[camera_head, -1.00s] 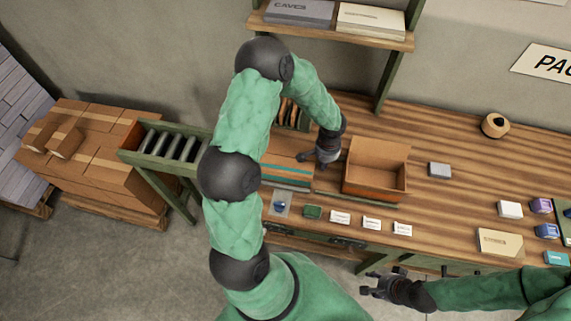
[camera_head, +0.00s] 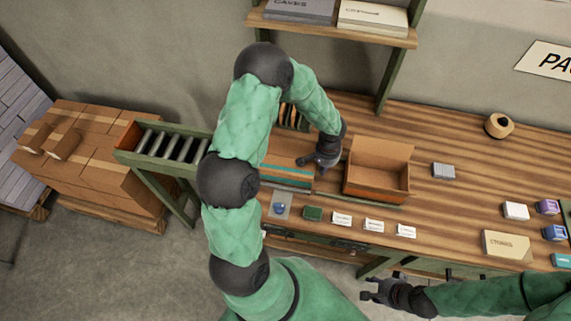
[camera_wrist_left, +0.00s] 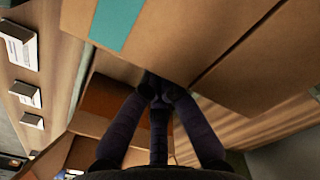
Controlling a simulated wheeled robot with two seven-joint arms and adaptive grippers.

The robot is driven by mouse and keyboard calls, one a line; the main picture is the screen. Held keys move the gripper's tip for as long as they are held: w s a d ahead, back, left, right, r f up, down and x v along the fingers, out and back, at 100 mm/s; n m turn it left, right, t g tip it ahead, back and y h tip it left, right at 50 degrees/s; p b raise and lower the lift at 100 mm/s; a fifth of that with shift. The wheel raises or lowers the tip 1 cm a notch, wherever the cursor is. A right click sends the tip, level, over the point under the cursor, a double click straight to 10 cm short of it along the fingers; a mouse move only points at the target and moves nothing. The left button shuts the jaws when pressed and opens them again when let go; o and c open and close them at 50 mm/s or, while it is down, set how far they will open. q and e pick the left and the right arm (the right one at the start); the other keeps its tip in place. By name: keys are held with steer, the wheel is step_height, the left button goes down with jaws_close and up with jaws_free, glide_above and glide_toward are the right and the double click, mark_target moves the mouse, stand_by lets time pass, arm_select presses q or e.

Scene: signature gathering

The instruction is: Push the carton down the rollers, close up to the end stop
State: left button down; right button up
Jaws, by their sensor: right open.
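The closed brown carton (camera_head: 286,177) with a teal stripe sits at the left end of the workbench, partly hidden behind my left arm. In the left wrist view the carton (camera_wrist_left: 185,30) fills the upper part. My left gripper (camera_head: 314,161) is at the carton's right side. Its fingers (camera_wrist_left: 158,90) are drawn together at the carton's face, seemingly touching it, without gripping it. The rollers (camera_head: 172,146) run left from the bench, and the end stop (camera_head: 130,136) is at their far left end. My right gripper (camera_head: 368,287) is open and empty in front of the bench.
An open carton (camera_head: 380,183) stands just right of my left gripper. A tape roll (camera_head: 498,125) is at the back right. Stacked cartons (camera_head: 90,160) stand left of the rollers. The visible rollers are clear.

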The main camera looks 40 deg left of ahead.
mark_target(277, 160)
arm_select(q)
steer(key=shift+s+a, duration=0.7)
steer(key=shift+a, duration=0.5)
steer(key=shift+s+a, duration=0.75)
steer(key=shift+a, duration=0.4)
steer(key=shift+s+a, duration=0.7)
steer(key=shift+a, duration=0.5)
steer(key=shift+s+a+p, duration=0.3)
steer(key=shift+s+a, duration=0.45)
steer(key=shift+a, duration=0.45)
steer(key=shift+s+a+p, duration=0.3)
steer(key=shift+s+a, duration=0.45)
steer(key=shift+a, duration=0.5)
steer(key=shift+s+a+p, duration=0.3)
steer(key=shift+s+a, duration=0.45)
steer(key=shift+a, duration=0.45)
steer(key=shift+s+a+p, duration=0.2)
steer(key=shift+s+a, duration=0.25)
steer(key=shift+a, duration=0.2)
steer(key=shift+s+a+p, duration=0.2)
steer(key=shift+s+a, duration=0.2)
steer(key=shift+a, duration=0.25)
